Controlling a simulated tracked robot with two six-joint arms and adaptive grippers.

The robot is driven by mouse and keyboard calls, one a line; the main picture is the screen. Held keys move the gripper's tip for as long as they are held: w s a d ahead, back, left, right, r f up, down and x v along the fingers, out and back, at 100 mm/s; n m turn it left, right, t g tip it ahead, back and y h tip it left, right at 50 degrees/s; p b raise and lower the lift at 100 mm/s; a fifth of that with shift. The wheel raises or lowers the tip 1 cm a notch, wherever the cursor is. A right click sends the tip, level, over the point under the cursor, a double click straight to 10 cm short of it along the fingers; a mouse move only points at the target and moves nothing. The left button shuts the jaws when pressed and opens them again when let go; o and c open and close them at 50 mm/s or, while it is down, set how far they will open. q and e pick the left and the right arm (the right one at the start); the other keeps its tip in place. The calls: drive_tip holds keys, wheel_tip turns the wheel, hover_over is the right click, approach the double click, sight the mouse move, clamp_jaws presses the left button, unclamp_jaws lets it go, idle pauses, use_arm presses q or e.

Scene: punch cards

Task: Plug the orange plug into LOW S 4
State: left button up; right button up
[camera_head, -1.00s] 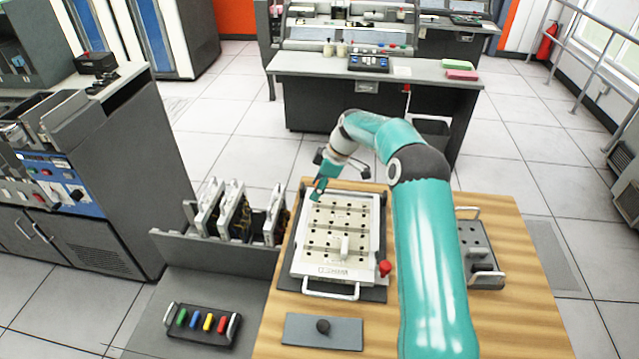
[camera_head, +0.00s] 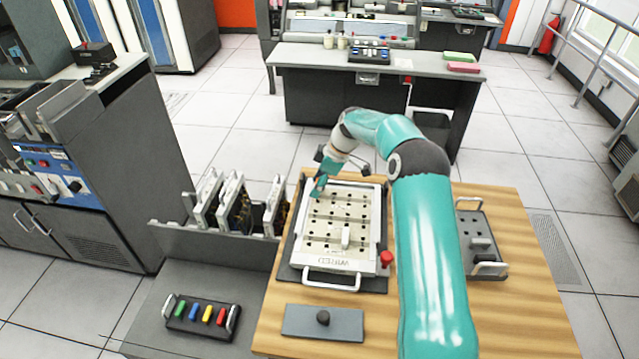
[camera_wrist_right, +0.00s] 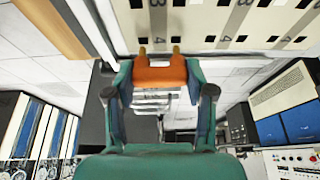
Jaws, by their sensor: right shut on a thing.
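The orange plug (camera_wrist_right: 160,74) is held between the two teal fingers of my right gripper (camera_wrist_right: 157,85), its two brass prongs pointing at the pale plugboard (camera_wrist_right: 215,20). The prongs appear close to the panel's near row of holes; I cannot tell whether they touch or enter it. Panel numbers 3 and 4 show upside down. In the head view my right gripper (camera_head: 319,187) is at the far left corner of the plugboard (camera_head: 330,246). The plug is very small there. The LOW S lettering is unreadable. My left gripper is not in view.
A white handle (camera_head: 330,280) and a red knob (camera_head: 386,259) are at the plugboard's near and right sides. A tray of coloured plugs (camera_head: 203,314) lies left. Upright card frames (camera_head: 232,205) stand beside the wooden table.

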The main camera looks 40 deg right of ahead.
drive_tip(key=shift+s, duration=0.1)
idle(0.7)
drive_tip(key=shift+f+b, duration=1.3)
drive_tip(key=shift+b, duration=0.15)
idle(1.2)
drive_tip(key=o, duration=1)
drive_tip(key=shift+s+d+r, duration=0.15)
drive_tip(key=shift+d+r, duration=0.05)
drive_tip(key=shift+r, duration=0.3)
drive_tip(key=v, duration=1)
drive_tip(key=shift+s+d+r, duration=0.1)
drive_tip(key=shift+r, duration=0.3)
